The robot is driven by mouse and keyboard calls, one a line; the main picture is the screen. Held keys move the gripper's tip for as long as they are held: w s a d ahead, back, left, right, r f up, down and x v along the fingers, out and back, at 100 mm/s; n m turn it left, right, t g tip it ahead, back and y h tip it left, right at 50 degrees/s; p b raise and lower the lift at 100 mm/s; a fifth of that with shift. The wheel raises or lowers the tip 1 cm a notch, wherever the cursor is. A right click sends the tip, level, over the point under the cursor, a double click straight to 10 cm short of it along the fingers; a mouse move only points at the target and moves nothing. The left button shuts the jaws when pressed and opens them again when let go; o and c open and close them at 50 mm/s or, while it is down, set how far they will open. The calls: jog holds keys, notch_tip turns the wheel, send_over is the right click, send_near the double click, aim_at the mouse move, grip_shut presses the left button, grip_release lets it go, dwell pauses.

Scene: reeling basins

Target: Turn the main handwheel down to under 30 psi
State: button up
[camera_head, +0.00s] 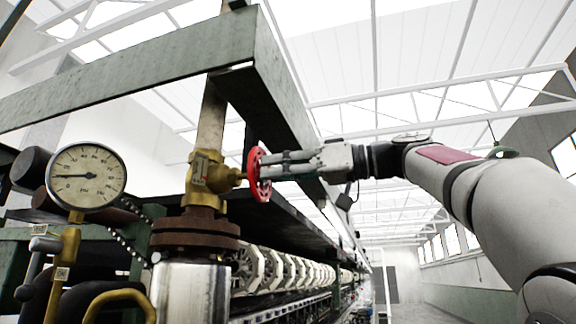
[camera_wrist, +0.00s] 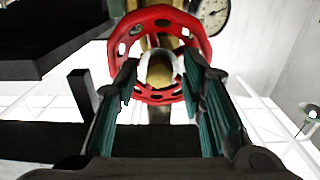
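The red handwheel (camera_head: 257,174) sits on the right side of a brass valve (camera_head: 207,178). It stands upright, seen nearly edge-on. In the wrist view the handwheel (camera_wrist: 196,40) faces me, its round hub (camera_wrist: 160,69) between my fingers. My gripper (camera_head: 272,166) points left with its fingertips at the wheel; it also shows in the wrist view (camera_wrist: 160,78). Its teal-padded fingers are spread apart; contact with the rim cannot be told. The round white pressure gauge (camera_head: 86,177) is left of the valve, its black needle pointing left; the exact value is hard to read.
A green steel beam frame (camera_head: 130,72) runs above and behind the valve. A dark flange (camera_head: 193,238) and a shiny cylinder (camera_head: 190,290) stand below it. A row of white reels (camera_head: 285,268) recedes behind. The aisle floor (camera_head: 435,314) at the right looks clear.

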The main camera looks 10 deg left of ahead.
grip_shut()
jog(key=n+b, duration=0.5)
jog(key=n, duration=0.7)
grip_release()
